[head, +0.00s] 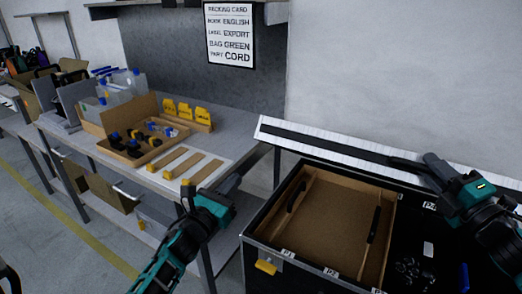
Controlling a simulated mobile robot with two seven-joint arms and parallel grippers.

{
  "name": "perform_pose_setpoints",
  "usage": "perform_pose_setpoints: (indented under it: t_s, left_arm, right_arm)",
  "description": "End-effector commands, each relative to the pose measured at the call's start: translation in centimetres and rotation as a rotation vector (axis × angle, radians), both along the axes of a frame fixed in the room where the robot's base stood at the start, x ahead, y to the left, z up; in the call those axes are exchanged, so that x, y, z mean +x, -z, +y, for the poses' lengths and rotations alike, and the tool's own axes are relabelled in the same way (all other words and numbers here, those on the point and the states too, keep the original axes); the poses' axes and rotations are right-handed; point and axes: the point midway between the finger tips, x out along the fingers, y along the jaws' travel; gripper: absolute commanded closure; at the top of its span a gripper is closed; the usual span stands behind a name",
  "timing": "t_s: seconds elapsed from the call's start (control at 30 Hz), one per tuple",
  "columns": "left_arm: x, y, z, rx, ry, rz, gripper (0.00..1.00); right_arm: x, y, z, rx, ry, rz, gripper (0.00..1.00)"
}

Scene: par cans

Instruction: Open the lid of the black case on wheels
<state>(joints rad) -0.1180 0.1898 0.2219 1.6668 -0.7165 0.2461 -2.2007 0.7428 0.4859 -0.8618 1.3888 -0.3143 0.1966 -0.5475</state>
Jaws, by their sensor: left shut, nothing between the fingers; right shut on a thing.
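The black case (262,241) stands at the lower right, and its wheels are out of view. Its lid (300,141) is raised off the case, seen nearly edge-on as a long silver-edged strip behind the opening. The interior shows. My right gripper (398,163) is at the lid's edge, right of the strip's middle, and is shut on the lid; the exact contact is hard to see. My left gripper (238,174) is shut and empty, left of the case in front of the workbench.
Inside the case lie a brown tray (330,218) with dark-handled items and small loose items on the right. A yellow latch (265,266) is on its front. The workbench (230,150) at left holds boxes and yellow holders. A text card (229,36) hangs on the wall.

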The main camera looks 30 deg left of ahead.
Motion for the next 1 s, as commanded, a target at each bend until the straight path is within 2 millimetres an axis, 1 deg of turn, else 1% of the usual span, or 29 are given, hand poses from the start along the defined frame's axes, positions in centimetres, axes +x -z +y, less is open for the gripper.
perform_pose_setpoints:
  t_s: [0.03, 0.1, 0.4, 0.53, 0.7, 1.0]
  left_arm:
    - [1.1, -0.3, 0.0, 0.0, 0.001, -0.004, 1.0]
    - [2.5, -0.6, 0.0, -0.002, 0.001, -0.004, 1.0]
    - [7.9, -1.5, 0.0, -0.003, 0.001, -0.002, 1.0]
    - [8.9, -3.3, 0.1, 0.0, 0.001, -0.002, 1.0]
    - [9.7, -4.3, 0.0, -0.003, 0.001, -0.001, 1.0]
    - [9.8, -4.6, 0.0, -0.004, 0.0, 0.0, 1.0]
  right_arm:
    - [0.0, 0.1, 0.0, -0.001, 0.0, 0.001, 1.0]
    - [0.0, 0.0, 0.0, -0.001, 0.0, 0.001, 1.0]
    - [0.0, 0.0, 0.0, -0.001, 0.0, 0.001, 1.0]
    - [0.0, 0.0, 0.0, -0.001, 0.0, 0.001, 1.0]
    - [0.0, 0.0, 0.0, -0.001, 0.0, 0.001, 1.0]
    - [0.0, 0.0, 0.0, -0.001, 0.0, 0.001, 1.0]
